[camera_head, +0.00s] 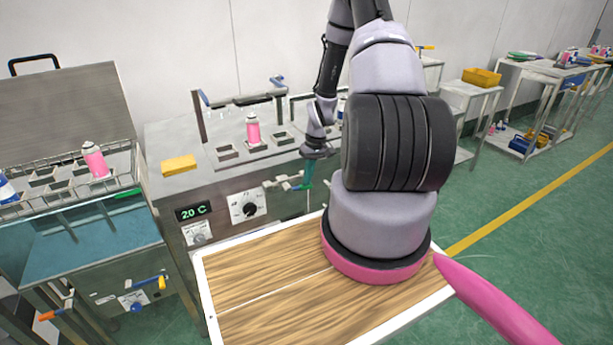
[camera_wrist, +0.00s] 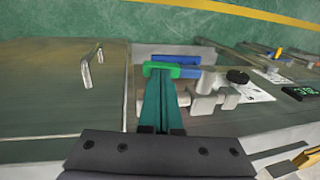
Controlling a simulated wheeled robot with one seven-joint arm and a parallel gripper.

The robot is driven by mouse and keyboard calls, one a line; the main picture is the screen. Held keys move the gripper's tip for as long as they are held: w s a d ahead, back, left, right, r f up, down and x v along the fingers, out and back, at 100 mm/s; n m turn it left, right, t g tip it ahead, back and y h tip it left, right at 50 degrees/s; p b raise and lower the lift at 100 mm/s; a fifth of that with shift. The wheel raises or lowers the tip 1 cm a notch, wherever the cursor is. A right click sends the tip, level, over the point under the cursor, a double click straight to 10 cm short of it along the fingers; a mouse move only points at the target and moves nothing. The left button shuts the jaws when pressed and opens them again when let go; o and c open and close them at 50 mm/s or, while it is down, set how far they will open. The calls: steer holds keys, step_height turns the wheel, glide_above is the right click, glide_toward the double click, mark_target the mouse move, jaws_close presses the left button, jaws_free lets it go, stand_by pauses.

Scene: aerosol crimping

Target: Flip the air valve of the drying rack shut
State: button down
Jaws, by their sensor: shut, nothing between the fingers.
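The valve (camera_head: 284,179) sits on the front of the steel machine, with metal fittings, a green lever and a blue part. In the wrist view the valve's metal body (camera_wrist: 209,90) lies right of my fingers, with the green lever (camera_wrist: 151,67) across the fingertips and a blue handle (camera_wrist: 178,60) just beyond. My gripper (camera_head: 304,187) is at the valve, its teal fingers shut and empty. The fingertips also show in the wrist view (camera_wrist: 161,78). They overlap the green lever; I cannot tell whether they touch it. The drying rack (camera_head: 255,148) holds an upright pink can (camera_head: 253,129).
At left is a water bath (camera_head: 70,247) with a can basket and yellow and orange valves low in front. A dial panel (camera_head: 247,206) is left of the valve.

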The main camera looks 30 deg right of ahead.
mark_target(308, 187)
steer(key=f+y, duration=0.2)
steer(key=y, duration=0.1)
steer(key=shift+d+f, duration=0.1)
steer(key=shift+d, duration=0.2)
step_height(308, 187, down, 2)
steer(key=y, duration=0.3)
steer(key=shift+a+f+y, duration=0.15)
steer(key=shift+f+y, duration=0.05)
steer(key=shift+y, duration=0.2)
steer(key=shift+a+f, duration=0.5)
steer(key=shift+f, duration=0.3)
steer(key=shift+a+f, duration=0.25)
steer(key=shift+f, duration=0.35)
